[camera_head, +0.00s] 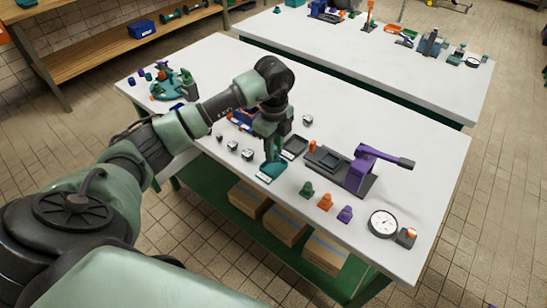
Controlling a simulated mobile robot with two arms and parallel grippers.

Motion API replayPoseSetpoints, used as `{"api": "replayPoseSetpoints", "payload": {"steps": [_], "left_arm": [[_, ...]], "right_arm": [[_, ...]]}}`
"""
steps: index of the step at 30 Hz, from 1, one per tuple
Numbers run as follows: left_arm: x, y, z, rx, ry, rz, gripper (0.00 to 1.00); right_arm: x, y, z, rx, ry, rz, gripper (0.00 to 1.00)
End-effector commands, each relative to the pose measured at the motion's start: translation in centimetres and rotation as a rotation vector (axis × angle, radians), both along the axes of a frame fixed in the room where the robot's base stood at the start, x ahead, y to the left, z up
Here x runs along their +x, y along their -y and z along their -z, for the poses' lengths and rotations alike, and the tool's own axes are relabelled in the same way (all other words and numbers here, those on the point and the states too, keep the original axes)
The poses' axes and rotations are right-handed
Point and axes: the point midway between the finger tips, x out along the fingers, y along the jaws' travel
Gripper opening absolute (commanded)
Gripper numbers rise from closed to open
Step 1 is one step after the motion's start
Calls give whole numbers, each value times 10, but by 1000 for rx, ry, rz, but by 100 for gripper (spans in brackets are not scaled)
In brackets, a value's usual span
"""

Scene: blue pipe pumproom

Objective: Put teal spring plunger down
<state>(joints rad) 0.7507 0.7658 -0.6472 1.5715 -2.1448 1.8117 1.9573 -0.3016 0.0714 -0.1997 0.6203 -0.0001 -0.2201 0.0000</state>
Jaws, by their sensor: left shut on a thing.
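My left gripper (272,140) points down over the near edge of the white table (420,160). It is shut on the teal spring plunger (273,154), of which only a small teal part shows below the fingers. Directly below is a small teal tray (265,179) with a pale label on its front. I cannot tell whether the plunger touches the tray. My right gripper is not in view.
Green (307,190), orange (325,202) and purple (345,214) pieces line the near edge, with a dial gauge (382,223) beyond. The table's right end is clear.

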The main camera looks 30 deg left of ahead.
Motion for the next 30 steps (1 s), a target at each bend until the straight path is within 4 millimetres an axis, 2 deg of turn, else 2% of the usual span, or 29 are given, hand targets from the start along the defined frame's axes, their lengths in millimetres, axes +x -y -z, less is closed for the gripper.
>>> {"api": "replayPoseSetpoints", "payload": {"steps": [9, 20, 21, 22, 30], "left_arm": [[-1, 0, 39, 0, -2, 0, 0], [0, 0, 45, 1, 0, 1, 0], [0, 0, 46, 1, -1, 1, 26], [0, 0, 45, 1, 0, 1, 33], [0, 0, 44, 1, -1, 1, 33]], "right_arm": [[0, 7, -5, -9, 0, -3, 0], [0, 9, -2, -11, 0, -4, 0], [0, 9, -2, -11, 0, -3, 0], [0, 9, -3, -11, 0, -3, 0], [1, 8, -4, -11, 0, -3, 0]]}}
